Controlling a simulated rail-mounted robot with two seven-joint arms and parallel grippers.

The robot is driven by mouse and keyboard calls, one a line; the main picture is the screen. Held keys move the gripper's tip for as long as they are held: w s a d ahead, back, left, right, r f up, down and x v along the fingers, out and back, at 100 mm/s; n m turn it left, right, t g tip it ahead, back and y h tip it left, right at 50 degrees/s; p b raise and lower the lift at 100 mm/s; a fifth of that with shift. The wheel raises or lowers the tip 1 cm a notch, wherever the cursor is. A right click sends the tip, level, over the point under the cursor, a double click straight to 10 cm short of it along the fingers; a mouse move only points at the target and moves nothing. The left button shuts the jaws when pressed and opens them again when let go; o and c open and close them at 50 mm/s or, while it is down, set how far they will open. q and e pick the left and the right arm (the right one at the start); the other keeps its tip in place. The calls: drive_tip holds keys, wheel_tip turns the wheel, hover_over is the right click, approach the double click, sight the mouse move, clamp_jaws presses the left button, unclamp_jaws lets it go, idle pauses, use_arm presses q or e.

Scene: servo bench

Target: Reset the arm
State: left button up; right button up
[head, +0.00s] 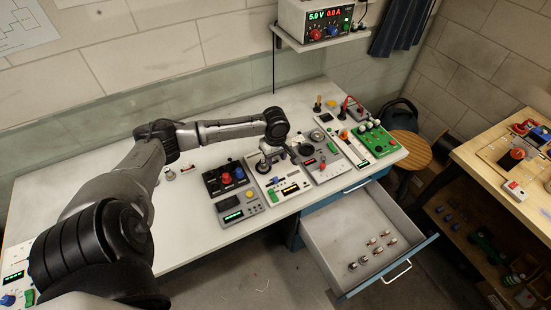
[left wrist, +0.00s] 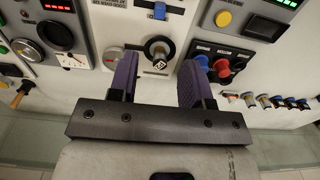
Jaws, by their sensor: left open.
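My left gripper (head: 266,162) hangs over the white control module (head: 295,192) on the bench. In the left wrist view the left gripper (left wrist: 157,72) has its two purple-padded fingers spread apart. A black knob with a pale square top (left wrist: 159,52) shows in the gap between them. I cannot tell if a finger touches the knob. A small red button (left wrist: 112,57) lies left of the fingers, and a blue slider (left wrist: 159,10) lies beyond the knob. My left arm hides part of the bench in the head view. My right gripper is not in view.
A dark module (head: 228,177) and a grey module (head: 322,158) flank the white one. A green board (head: 372,143) stands farther right. An open drawer (head: 335,225) with several small metal parts juts out in front.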

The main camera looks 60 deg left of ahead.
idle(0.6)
use_arm(q)
drive_tip(key=w+d+r+m+t+y, duration=0.1)
drive_tip(key=w+r+m+t+y, duration=0.15)
drive_tip(key=m, duration=0.65)
drive_tip(key=w+d+r+m+t+y, duration=0.15)
drive_tip(key=r+m, duration=0.25)
drive_tip(key=m, duration=0.6)
drive_tip(key=s+d+m+t, duration=0.25)
drive_tip(key=d+m, duration=0.25)
drive_tip(key=d, duration=0.7)
drive_tip(key=s+d+f+n+g+h, duration=0.15)
drive_tip(key=s+d+f, duration=0.35)
drive_tip(key=s+d, duration=0.5)
drive_tip(key=s+d+f+n+g+h, duration=0.1)
drive_tip(key=s+d+f+n+h, duration=0.35)
drive_tip(key=s, duration=0.75)
wheel_tip(320, 180, up, 17)
drive_tip(key=d+m+y+p, duration=0.1)
drive_tip(key=d+m+p, duration=0.1)
drive_tip(key=p, duration=1.5)
drive_tip(key=shift+w+d+y, duration=0.15)
drive_tip(key=shift+d+y, duration=0.1)
drive_tip(key=shift+y, duration=0.15)
